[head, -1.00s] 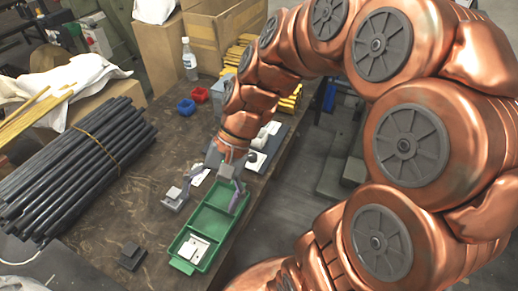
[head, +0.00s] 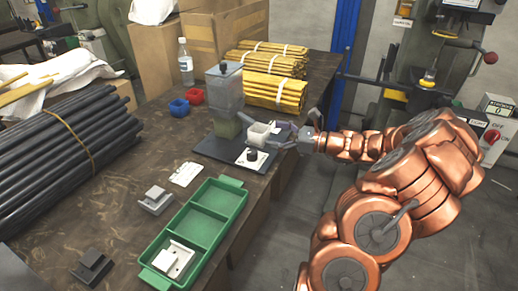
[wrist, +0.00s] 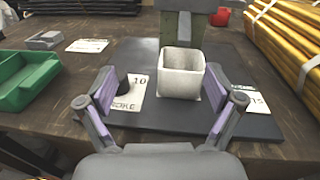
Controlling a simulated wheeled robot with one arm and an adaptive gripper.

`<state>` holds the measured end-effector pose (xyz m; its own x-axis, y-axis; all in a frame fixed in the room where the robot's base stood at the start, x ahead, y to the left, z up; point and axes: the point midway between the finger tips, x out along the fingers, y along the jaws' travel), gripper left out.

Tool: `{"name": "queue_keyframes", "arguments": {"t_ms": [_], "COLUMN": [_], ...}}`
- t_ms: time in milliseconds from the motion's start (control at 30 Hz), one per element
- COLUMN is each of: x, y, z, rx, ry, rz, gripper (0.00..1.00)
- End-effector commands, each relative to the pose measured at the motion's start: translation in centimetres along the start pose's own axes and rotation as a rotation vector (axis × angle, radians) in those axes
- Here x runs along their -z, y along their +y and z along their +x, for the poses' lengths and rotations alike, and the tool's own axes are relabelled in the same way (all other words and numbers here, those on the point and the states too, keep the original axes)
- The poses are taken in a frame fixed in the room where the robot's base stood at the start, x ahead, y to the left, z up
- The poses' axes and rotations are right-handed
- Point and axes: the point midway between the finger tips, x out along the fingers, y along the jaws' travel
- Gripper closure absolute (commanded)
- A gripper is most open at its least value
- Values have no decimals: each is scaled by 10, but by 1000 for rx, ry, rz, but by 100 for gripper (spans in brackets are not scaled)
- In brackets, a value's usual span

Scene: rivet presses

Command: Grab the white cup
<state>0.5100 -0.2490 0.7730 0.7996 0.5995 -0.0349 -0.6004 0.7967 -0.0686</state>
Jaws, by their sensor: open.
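The white cup (head: 259,134) is a small square open-topped cup. It stands upright on a dark base plate (head: 215,150), just in front of a grey-green dispenser (head: 225,90). In the wrist view the cup (wrist: 181,75) is right of centre, just beyond my fingertips. My gripper (head: 283,131) comes in from the right side, level with the cup. In the wrist view my gripper (wrist: 157,88) is open and empty, with one purple-padded finger to each side of the space before the cup.
A black knob (head: 251,155) on a white label stands near the cup. A green tray (head: 200,232) with a white part lies at the front. Bundled yellow rods (head: 275,90) lie behind.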

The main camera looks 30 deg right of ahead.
Motion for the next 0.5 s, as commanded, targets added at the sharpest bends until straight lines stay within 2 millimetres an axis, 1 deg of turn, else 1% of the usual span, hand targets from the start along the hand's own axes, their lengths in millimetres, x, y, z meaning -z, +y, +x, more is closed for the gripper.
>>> {"name": "queue_keyframes", "arguments": {"t_ms": [33,100,200,267,500], "x": [16,23,27,27,24], "y": [-10,-20,-27,-29,-29], "z": [-10,-20,-25,-22,0], "rx": [38,73,97,101,99], "ry": [-11,-23,-31,-33,-34], "rz": [29,54,70,73,72], "gripper": [8,8,8,8,8]}}
